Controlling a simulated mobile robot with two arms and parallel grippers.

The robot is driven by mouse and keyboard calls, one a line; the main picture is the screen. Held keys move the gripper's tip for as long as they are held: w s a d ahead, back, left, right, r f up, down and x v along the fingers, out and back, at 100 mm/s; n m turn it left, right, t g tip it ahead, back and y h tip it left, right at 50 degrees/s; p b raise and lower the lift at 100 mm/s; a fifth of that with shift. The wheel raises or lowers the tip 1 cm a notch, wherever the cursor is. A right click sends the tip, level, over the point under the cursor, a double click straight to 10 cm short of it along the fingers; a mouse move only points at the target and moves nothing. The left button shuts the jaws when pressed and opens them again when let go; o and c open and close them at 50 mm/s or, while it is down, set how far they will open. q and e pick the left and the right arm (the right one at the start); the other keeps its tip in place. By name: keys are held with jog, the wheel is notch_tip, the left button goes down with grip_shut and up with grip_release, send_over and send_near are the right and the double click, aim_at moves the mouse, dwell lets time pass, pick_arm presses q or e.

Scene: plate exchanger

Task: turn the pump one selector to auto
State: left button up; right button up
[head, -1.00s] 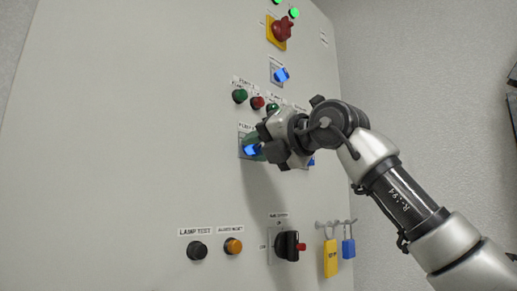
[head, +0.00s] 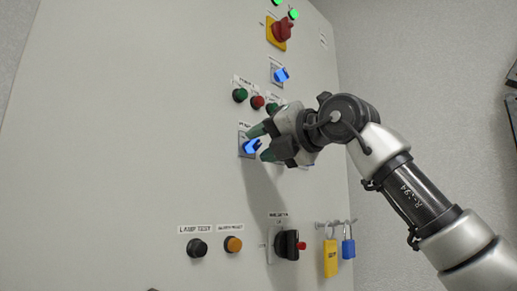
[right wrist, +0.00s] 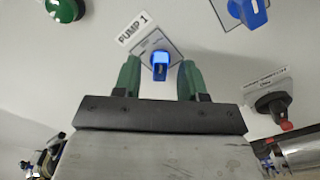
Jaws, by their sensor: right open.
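The pump one selector (head: 251,147) is a blue knob on a grey plate on the cabinet front. In the right wrist view the selector (right wrist: 160,64) sits below a label reading PUMP 1, between my green fingertips and a little beyond them. My right gripper (head: 262,142) is open, with one finger on each side of the knob and apart from it. The right gripper also shows in the right wrist view (right wrist: 160,75). In the head view the knob is tilted, with its pale mark slanting up to the right. The position lettering is too small to read.
A second blue selector (right wrist: 248,10) is beside it in the right wrist view. Green (head: 240,95) and red (head: 257,102) buttons are above. A black rotary switch (head: 287,246), yellow padlock (head: 330,258) and blue padlock (head: 348,249) are below. The cabinet's left side is bare.

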jog(key=b+v, duration=0.3)
jog(key=v, duration=0.6)
dwell(0.4)
